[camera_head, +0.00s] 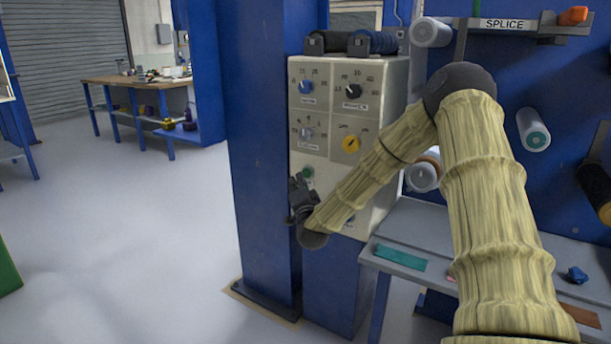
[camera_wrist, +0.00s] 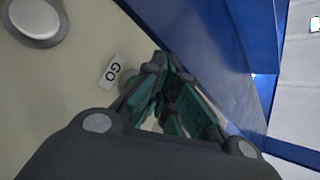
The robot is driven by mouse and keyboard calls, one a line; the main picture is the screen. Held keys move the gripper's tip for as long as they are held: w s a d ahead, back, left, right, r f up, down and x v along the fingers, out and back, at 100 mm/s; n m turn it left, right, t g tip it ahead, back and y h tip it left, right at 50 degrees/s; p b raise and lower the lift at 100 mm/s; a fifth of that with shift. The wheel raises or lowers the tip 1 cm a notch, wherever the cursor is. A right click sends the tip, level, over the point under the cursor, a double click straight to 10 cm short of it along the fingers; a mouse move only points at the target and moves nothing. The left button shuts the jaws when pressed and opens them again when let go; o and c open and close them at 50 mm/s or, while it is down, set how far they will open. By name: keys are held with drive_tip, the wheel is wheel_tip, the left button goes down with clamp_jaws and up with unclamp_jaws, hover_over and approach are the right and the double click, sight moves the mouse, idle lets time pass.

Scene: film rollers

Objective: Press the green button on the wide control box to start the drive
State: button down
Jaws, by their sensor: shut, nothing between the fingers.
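The wide control box (camera_head: 379,78) is a cream panel box mounted by the blue post, with several knobs on its face. A small green button (camera_head: 308,172) shows low on its left side, just above my gripper (camera_head: 297,184). My gripper is shut and empty, close in front of the box's lower left part. In the wrist view my gripper's fingertips (camera_wrist: 160,62) are beside a white label reading GO (camera_wrist: 112,72). A grey round rim shows partly behind the fingers there.
A white round button (camera_wrist: 35,18) sits on the panel in the wrist view. The blue post (camera_head: 262,150) stands close at the left of the box. A grey bench (camera_head: 430,235) is at the lower right. The floor (camera_head: 130,240) at left is clear.

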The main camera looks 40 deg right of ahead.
drive_tip(key=a, duration=0.1)
drive_tip(key=s+a, duration=0.1)
drive_tip(key=a, duration=0.1)
drive_tip(key=s+a, duration=0.1)
drive_tip(key=shift+a, duration=0.25)
drive_tip(key=shift+w, duration=0.1)
idle(0.8)
